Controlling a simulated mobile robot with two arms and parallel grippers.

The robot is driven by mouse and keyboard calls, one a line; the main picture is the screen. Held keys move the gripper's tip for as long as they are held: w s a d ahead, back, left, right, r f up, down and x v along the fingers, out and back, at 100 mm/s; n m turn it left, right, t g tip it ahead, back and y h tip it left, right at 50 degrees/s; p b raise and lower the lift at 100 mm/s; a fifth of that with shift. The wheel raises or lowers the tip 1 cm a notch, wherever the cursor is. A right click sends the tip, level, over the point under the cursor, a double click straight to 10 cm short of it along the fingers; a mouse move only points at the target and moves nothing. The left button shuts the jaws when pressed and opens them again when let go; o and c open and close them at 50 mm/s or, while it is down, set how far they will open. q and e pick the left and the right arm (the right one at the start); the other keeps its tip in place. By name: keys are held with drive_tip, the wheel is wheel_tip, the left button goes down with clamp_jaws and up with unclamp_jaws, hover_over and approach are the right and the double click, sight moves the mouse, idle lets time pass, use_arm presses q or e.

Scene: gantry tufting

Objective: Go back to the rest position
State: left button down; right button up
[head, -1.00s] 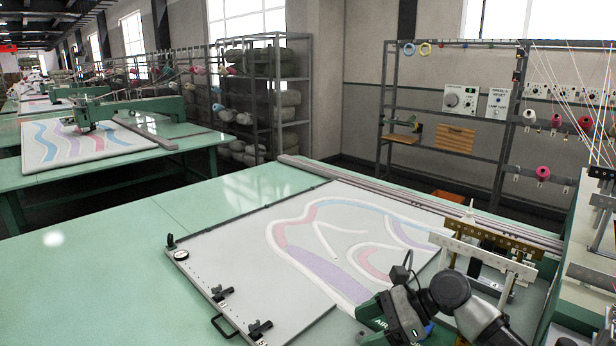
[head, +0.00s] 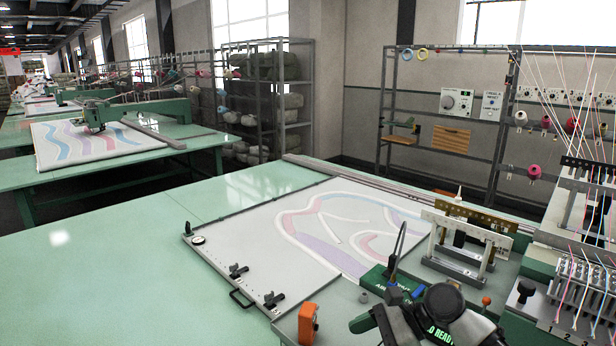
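My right arm comes in at the bottom right of the head view, and its dark gripper (head: 382,322) is at the bottom edge over the near end of the machine table. The arm's own joint hides part of the gripper, so I cannot tell whether it is open or holds anything. My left gripper is not in view. The framed cloth (head: 262,230) with pastel curved bands lies flat on the green table (head: 110,270), apart from the gripper in the picture.
A green box (head: 383,281) with an upright dark cable stands just behind the gripper. An orange block (head: 308,322) is left of it. A white rack with a brass bar (head: 468,228) and a threaded needle unit (head: 580,295) stand at the right. The table's left side is clear.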

drive_tip(key=s+a+f+n+t+h, duration=0.1)
drive_tip(key=s+a+f+n+h, duration=0.2)
drive_tip(key=s+f+n, duration=0.95)
drive_tip(key=s+d+f+n+t+h, duration=0.1)
drive_tip(key=s+d+n+t+h, duration=0.2)
drive_tip(key=s+d+n+h, duration=0.8)
drive_tip(key=s+d+f+m+g+y+b, duration=0.1)
drive_tip(key=s+f+m+b, duration=0.2)
drive_tip(key=f, duration=1.4)
drive_tip(key=s+d+f+m+g+y+b, duration=0.1)
drive_tip(key=s+f+m+b, duration=0.2)
drive_tip(key=f, duration=1.4)
use_arm(q)
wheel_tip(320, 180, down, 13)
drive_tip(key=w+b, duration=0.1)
drive_tip(key=b, duration=0.5)
drive_tip(key=shift+b, duration=0.4)
use_arm(e)
drive_tip(key=s+d+f, duration=0.1)
drive_tip(key=s+f, duration=0.7)
drive_tip(key=f, duration=0.2)
drive_tip(key=s+d+f+n, duration=0.1)
drive_tip(key=s+d+f, duration=0.1)
drive_tip(key=s+f, duration=0.6)
wheel_tip(320, 180, down, 3)
drive_tip(key=shift+f+g, duration=0.1)
drive_tip(key=shift+g, duration=0.3)
